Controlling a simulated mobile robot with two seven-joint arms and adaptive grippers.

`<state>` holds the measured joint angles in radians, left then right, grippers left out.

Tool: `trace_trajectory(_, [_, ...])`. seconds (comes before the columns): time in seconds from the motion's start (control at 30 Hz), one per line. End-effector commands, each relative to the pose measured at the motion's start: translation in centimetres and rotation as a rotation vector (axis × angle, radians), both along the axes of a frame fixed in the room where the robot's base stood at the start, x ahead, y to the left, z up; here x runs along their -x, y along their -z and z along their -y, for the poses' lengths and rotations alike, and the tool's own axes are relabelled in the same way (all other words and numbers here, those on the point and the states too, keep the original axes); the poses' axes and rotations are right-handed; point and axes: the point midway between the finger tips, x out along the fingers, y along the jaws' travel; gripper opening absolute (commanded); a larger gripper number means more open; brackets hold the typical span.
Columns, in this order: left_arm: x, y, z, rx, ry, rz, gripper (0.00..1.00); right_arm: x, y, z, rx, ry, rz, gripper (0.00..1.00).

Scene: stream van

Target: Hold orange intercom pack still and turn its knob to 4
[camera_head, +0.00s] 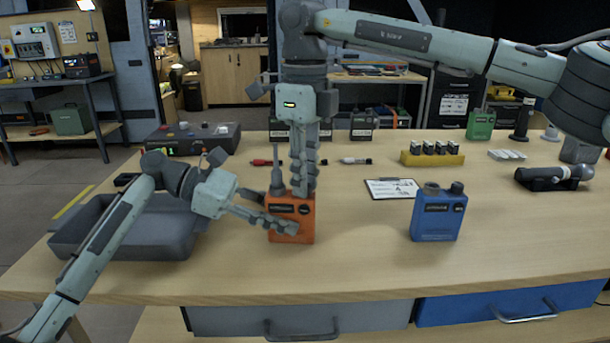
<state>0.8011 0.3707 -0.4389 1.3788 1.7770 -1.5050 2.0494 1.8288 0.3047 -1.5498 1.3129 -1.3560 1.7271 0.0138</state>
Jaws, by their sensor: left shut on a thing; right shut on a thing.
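The orange intercom pack (306,228) stands upright on the wooden table, a little left of the middle. My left gripper (285,226) comes in low from the left and is shut on the pack's body, its fingers lying across the lower front. My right gripper (300,190) points straight down from above and is shut at the top of the pack, where the knob is. The fingers hide the knob, so its setting cannot be read. A dark antenna-like stub (277,180) rises from the pack's top left.
A blue intercom pack (438,215) stands to the right, with a clipboard (392,188) behind it. A grey tray (75,243) lies at the left under my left arm. A yellow battery holder (431,159) and a green pack (481,125) are farther back. The front right tabletop is clear.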

Motion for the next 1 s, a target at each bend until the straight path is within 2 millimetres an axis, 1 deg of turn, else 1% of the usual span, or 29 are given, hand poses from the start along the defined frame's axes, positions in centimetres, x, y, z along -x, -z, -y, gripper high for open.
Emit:
trace_trajectory(0.07, [-0.02,-0.04,0.01,0.001,-0.001,0.0,0.0,0.02,-0.01,-0.04,-0.001,0.041,-0.001,0.0])
trace_trajectory(0.23, [-0.02,-0.04,0.01,0.0,-0.001,0.0,0.0,0.05,-0.01,-0.04,-0.001,0.214,-0.001,0.0])
trace_trajectory(0.3, [-0.02,-0.04,0.01,0.001,-0.001,0.0,0.0,0.05,-0.01,-0.04,0.0,0.242,-0.001,0.0])
trace_trajectory(0.53, [-0.03,-0.04,0.01,0.0,-0.001,0.0,0.0,0.05,0.0,-0.04,0.0,0.255,-0.001,0.0])
trace_trajectory(0.7, [-0.03,-0.04,0.01,0.0,-0.001,0.0,0.0,0.05,0.03,-0.05,0.0,0.427,-0.001,0.0])
trace_trajectory(0.77, [-0.03,-0.04,0.01,0.0,-0.001,0.0,0.0,0.05,0.03,-0.05,0.0,0.47,-0.001,0.0])
trace_trajectory(0.97, [-0.03,-0.04,0.01,0.001,-0.001,0.0,0.0,0.05,0.02,-0.03,0.0,0.487,-0.001,0.0])
trace_trajectory(1.0, [-0.03,-0.04,0.01,0.001,-0.001,0.0,0.0,0.05,0.02,-0.04,0.0,0.486,-0.001,0.22])
